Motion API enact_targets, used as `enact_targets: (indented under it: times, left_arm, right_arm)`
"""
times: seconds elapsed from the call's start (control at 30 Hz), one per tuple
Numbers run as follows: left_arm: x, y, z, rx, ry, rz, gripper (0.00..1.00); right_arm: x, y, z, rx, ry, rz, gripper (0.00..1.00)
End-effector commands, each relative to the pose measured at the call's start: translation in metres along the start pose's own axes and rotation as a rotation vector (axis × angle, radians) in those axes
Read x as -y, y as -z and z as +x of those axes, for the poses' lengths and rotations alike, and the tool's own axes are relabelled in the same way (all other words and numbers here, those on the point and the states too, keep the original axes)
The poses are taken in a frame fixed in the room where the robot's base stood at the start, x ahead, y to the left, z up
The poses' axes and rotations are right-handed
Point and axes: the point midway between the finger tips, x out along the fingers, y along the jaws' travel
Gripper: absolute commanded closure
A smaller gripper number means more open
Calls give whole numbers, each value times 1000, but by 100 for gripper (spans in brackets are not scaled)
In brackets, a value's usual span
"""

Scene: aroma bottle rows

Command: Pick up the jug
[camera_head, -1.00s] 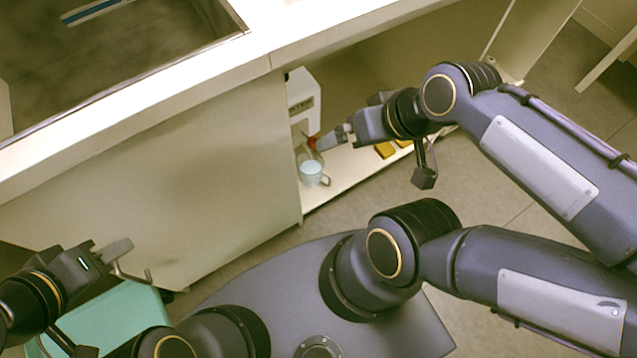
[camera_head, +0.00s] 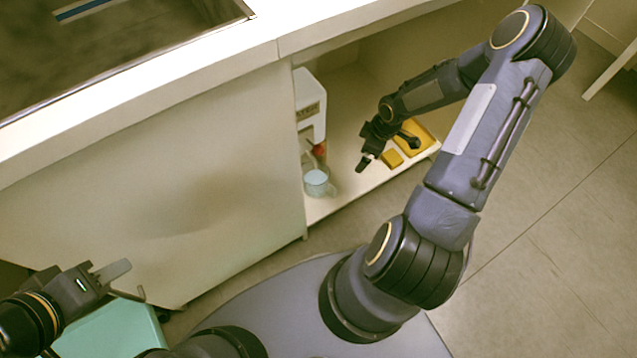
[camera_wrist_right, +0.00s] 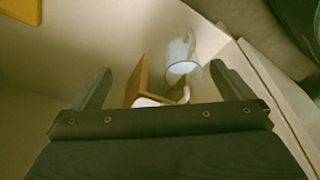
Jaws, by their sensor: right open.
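The jug (camera_head: 316,183) is a small pale cup-like vessel with a side handle and light blue inside. It stands on the low cabinet shelf, in front of the white machine. In the right wrist view the jug (camera_wrist_right: 181,58) shows beyond the fingers, between them and nearer the right one. My right gripper (camera_head: 366,160) is inside the cabinet to the right of the jug, apart from it. In the wrist view its fingers (camera_wrist_right: 160,82) are spread, with nothing held. My left gripper (camera_head: 124,282) is at the lower left, fingers apart and empty, far from the jug.
A white machine (camera_head: 309,108) stands close behind the jug, with a reddish part near it. A yellow tray (camera_head: 428,140) and a yellow block (camera_head: 392,159) lie right of my right gripper. The counter (camera_head: 330,30) overhangs the shelf. A brown piece (camera_wrist_right: 138,80) sits beside the jug.

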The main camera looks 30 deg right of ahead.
Motion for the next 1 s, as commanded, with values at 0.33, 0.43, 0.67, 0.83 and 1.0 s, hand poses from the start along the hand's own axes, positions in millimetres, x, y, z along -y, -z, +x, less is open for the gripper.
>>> enact_targets:
  times: [0.33, 0.43, 0.67, 0.83, 1.0]
  left_arm:
    - [0, 0, 0, 0, 0, 0, 64]
    - [1, -1, 3, 0, 0, 0, 64]
    - [6, -7, 13, 0, 0, 0, 64]
    - [8, -8, 16, 0, 0, 0, 64]
    - [9, -10, 20, 0, 0, 0, 64]
  right_arm:
    - [24, -26, 120, -163, 63, -129, 0]
    - [27, -19, 129, -175, 63, -142, 0]
    - [33, 20, 139, -174, 63, -147, 0]
    - [36, 37, 142, -173, 63, -140, 0]
    - [38, 50, 145, -174, 63, -141, 0]
